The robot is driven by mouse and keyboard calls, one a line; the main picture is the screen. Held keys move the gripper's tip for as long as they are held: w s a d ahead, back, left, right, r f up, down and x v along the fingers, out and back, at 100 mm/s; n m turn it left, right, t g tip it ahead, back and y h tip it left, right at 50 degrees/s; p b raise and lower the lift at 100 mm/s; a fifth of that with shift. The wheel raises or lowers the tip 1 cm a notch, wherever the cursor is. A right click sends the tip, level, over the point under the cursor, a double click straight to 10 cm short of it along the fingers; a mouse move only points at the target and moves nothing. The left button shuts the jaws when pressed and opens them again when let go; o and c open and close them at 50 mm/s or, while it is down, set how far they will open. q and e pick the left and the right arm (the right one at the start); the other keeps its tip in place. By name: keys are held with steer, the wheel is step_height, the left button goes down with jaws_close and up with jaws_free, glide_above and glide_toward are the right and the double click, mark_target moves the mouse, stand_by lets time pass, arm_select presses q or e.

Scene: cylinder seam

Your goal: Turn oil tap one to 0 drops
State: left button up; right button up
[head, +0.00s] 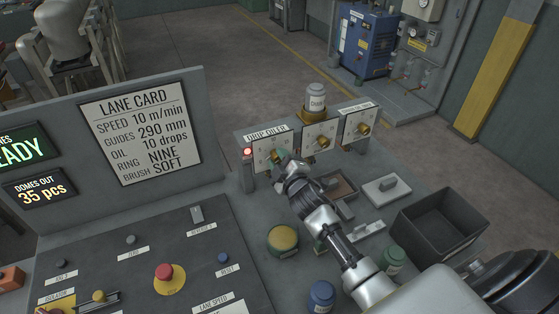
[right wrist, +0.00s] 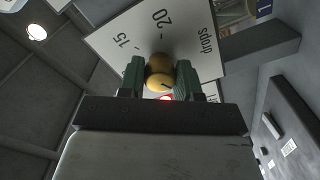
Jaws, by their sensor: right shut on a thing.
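The drip oiler (head: 266,134) stands at the back of the bench with several white dial plates and brass knobs. My right gripper (head: 283,157) is at the leftmost dial plate (head: 261,148) and covers most of its knob. In the right wrist view my right gripper (right wrist: 161,80) has its two greenish fingers on either side of the brass knob (right wrist: 159,66), shut on it. The dial behind it shows 15, 20 and the word drops; a dark pointer line marks the knob. The other marks are hidden. My left gripper is not in view.
Two more brass knobs, the middle one (head: 322,142) and the right one (head: 362,128), sit close beside my gripper. A grey canister (head: 316,98) stands above them. A red lamp (head: 248,152) glows at the left.

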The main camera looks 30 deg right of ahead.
steer(key=shift+n, duration=0.4)
steer(key=o, duration=0.9)
steer(key=shift+s, duration=0.1)
steer(key=shift+s+f, duration=0.1)
steer(key=shift+s, duration=0.25)
steer(key=shift+s+a+b, duration=0.15)
steer(key=shift+s+b, duration=0.55)
steer(key=shift+s, duration=1.8)
steer(key=shift+s+a+b, duration=0.15)
steer(key=shift+s+b, duration=0.55)
steer(key=shift+s, duration=1.8)
